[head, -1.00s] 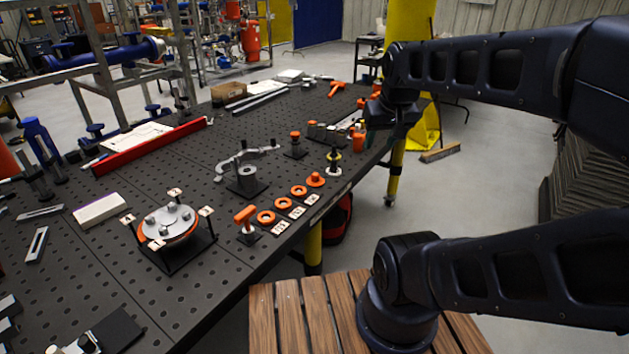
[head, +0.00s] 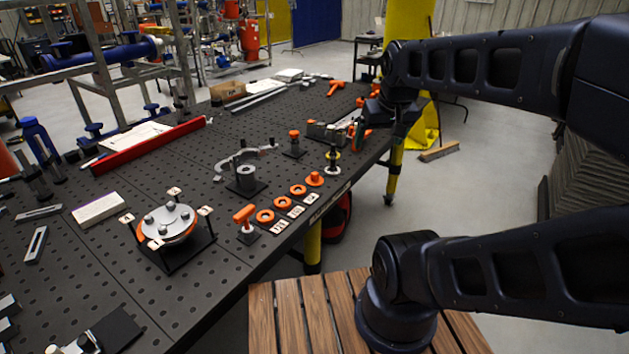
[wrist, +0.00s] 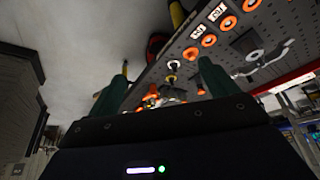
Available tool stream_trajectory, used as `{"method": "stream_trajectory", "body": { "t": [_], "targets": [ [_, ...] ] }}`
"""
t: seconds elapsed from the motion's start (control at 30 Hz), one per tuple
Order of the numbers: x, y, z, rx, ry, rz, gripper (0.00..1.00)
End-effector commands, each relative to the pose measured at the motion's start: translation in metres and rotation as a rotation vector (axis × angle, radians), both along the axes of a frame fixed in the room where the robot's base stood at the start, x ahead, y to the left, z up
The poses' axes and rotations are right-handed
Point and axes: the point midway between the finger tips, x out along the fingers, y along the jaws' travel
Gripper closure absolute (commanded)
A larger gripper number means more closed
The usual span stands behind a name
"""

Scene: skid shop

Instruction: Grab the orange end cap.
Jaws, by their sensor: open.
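A flanged orange cap (head: 315,179) stands on the dark perforated table (head: 120,275) near its right edge, at the far end of a row of orange rings (head: 281,203). It looks most like the end cap, though I cannot be sure. My gripper (head: 362,130) is farther along the same edge, apart from the cap. In the wrist view, my gripper (wrist: 162,88) has its two green fingers spread with nothing clearly held between them. The likely cap (wrist: 190,53) shows there beyond the fingers.
A black post with yellow and white rings (head: 333,160) stands between the cap and my gripper. An orange-topped post (head: 294,140), a grey curved-arm fixture (head: 246,178) and an orange T-handle (head: 245,214) are close by. A bolted flange (head: 168,222) sits nearer.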

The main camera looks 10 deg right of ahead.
Motion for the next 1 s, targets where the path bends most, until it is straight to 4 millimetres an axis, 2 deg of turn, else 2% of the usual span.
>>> {"method": "stream_trajectory", "body": {
  "t": [0.27, 0.43, 0.77, 1.0],
  "targets": [
    [0.001, 0.000, 0.000, -0.002, 0.001, 0.003, 0.15],
    [0.015, 0.001, -0.003, -0.059, 0.021, 0.087, 0.15],
    [0.078, 0.010, -0.021, -0.313, 0.113, 0.509, 0.15],
    [0.127, 0.026, -0.043, -0.483, 0.182, 0.852, 0.15]
  ]
}}
